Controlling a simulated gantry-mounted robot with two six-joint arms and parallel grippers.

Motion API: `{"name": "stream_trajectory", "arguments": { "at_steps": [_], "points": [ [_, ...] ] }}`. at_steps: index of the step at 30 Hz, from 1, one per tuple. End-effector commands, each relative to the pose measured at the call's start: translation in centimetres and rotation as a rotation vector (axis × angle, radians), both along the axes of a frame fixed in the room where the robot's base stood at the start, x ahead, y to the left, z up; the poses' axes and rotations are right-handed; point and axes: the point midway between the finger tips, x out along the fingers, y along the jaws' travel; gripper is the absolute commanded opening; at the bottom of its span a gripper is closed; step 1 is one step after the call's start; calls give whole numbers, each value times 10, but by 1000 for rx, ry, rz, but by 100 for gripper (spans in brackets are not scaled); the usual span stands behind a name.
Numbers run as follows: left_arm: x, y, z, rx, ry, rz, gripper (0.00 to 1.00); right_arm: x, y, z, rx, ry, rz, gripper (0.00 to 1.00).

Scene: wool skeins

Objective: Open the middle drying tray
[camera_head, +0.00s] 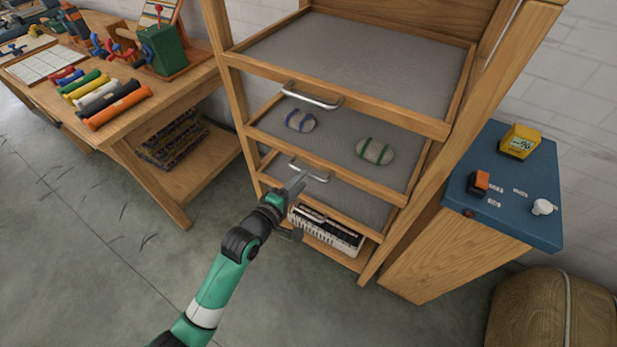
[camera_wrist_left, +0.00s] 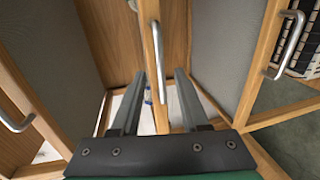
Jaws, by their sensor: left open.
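The wooden drying rack holds three grey-lined trays. The middle drying tray (camera_head: 368,187) has a wooden front rail and a curved metal handle (camera_head: 317,177). Two skeins lie on its mesh, one with blue bands (camera_head: 300,121) and one with green bands (camera_head: 375,151). My left gripper (camera_head: 300,182) is open at this handle. In the left wrist view the handle (camera_wrist_left: 157,60) runs upright between the two fingers (camera_wrist_left: 159,75), with a gap on each side. Whether the tips reach past the bar is hard to tell. My right gripper is not in view.
The top tray (camera_head: 440,128) has its own handle (camera_head: 312,96) above. A white crate (camera_head: 335,238) sits low in the rack. A workbench (camera_head: 150,110) with coloured rolls stands left, a blue-topped cabinet (camera_head: 515,215) right. Open floor lies in front.

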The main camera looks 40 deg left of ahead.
Motion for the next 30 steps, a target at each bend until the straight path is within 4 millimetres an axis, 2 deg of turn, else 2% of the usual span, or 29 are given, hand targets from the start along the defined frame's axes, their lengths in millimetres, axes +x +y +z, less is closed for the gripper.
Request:
{"name": "stream_trajectory", "arguments": {
  "at_steps": [1, 7, 17, 24, 30],
  "points": [
    [11, 2, -7, 0, -2, 0, 45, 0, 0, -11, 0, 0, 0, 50],
    [39, 8, -10, 0, -2, 0, 45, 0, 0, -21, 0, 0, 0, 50],
    [44, 9, -9, 0, -1, 0, 45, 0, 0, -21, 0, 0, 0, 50],
    [44, 9, -9, 0, -1, 0, 2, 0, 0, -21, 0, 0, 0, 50],
    [44, 9, -9, 0, -1, 0, 0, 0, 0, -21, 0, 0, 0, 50]
  ]
}}
